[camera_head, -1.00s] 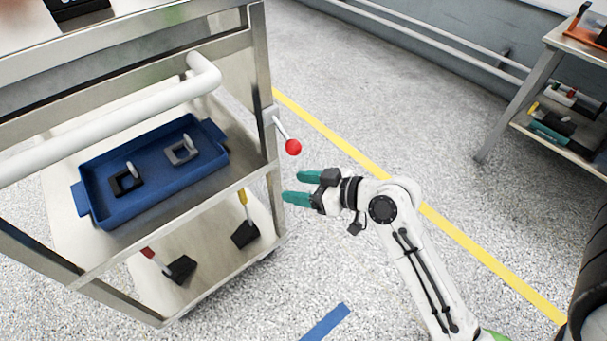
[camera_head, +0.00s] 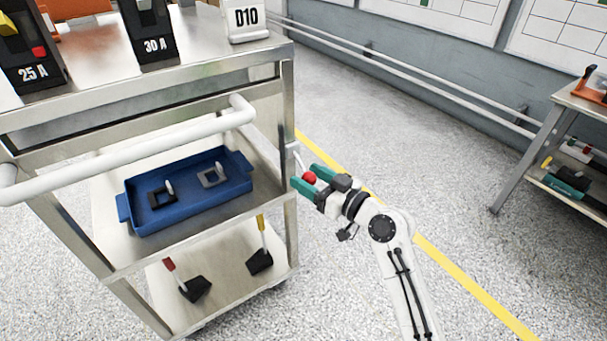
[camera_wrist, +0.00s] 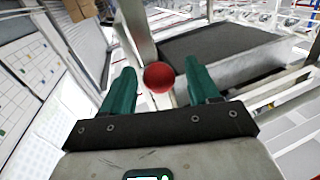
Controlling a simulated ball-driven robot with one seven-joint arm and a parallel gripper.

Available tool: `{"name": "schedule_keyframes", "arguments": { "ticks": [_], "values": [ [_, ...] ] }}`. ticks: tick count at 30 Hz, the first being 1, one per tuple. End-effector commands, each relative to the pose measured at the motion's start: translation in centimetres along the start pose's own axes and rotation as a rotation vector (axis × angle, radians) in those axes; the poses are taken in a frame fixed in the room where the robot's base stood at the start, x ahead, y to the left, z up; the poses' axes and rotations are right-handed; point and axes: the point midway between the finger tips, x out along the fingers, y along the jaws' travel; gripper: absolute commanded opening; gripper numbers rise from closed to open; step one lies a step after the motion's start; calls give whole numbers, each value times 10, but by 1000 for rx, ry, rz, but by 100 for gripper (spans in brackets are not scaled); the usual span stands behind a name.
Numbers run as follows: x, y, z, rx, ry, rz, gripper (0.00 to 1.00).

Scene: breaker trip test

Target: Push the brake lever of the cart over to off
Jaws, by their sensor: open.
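The brake lever has a red ball knob (camera_head: 309,178) on a thin light rod and stands at the right side of the metal cart (camera_head: 290,215), near its corner post. My gripper (camera_head: 307,178) is open, with teal fingers on either side of the knob in the head view. In the wrist view the red knob (camera_wrist: 158,77) shows between the two open fingertips (camera_wrist: 163,85), with gaps visible at both sides. Contact with the knob cannot be told. Most of the rod is hidden in the wrist view.
The cart carries breakers marked 25 A (camera_head: 32,60) and 30 A (camera_head: 152,40) on top, a blue tray (camera_head: 135,215) on the middle shelf, and a white push handle (camera_head: 120,155). A second table (camera_head: 545,130) stands at the far right. The floor between is clear.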

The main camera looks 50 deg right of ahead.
Motion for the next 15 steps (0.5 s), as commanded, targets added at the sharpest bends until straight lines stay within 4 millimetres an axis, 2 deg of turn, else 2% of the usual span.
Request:
{"name": "schedule_keyframes", "arguments": {
  "ticks": [6, 15],
  "values": [
    [20, 0, 0, 2, 0, 0, 60],
    [23, 0, 0, 1, -1, 0, 60]
  ]
}}
